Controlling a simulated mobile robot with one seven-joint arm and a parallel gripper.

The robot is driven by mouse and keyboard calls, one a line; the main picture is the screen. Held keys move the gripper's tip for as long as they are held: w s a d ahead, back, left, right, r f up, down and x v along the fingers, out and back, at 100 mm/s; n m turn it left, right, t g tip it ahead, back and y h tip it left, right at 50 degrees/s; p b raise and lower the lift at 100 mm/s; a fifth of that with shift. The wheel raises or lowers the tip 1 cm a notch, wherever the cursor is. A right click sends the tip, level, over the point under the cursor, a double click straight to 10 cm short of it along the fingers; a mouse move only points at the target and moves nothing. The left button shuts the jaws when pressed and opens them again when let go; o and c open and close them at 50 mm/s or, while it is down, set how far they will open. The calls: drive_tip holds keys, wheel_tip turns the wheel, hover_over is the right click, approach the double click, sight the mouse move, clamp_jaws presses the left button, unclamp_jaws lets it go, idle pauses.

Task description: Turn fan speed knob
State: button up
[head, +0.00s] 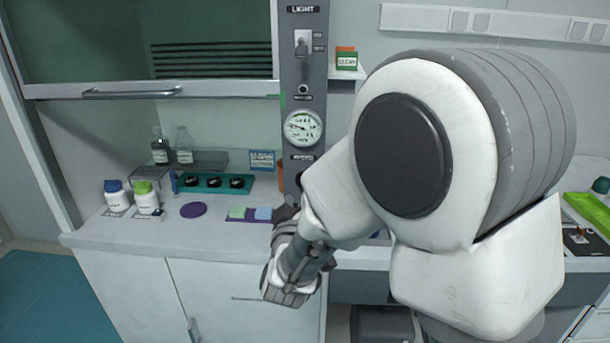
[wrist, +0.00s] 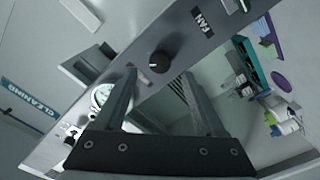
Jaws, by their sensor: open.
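The fan speed knob (wrist: 159,62) is a round black knob with a pale pointer mark on a grey panel, beside a black FAN label (wrist: 203,20) in the wrist view. My gripper (wrist: 158,76) is open and empty. In the wrist view its two fingers reach toward the panel, and the knob appears between and just beyond their tips, with no visible contact. In the head view my arm covers the lower panel, so the knob and fingers cannot be made out clearly there.
The grey panel (head: 290,75) also carries a light switch (head: 303,42) and a round gauge (head: 303,128). Left of it, the fume hood worktop (head: 110,232) holds white bottles (head: 146,198), a teal tray (head: 208,190) and a purple disc (head: 193,210). A raised glass sash hangs above.

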drive_tip(key=shift+w+d, duration=0.1)
drive_tip(key=shift+w, duration=2.05)
drive_tip(key=shift+c, duration=0.4)
clamp_jaws()
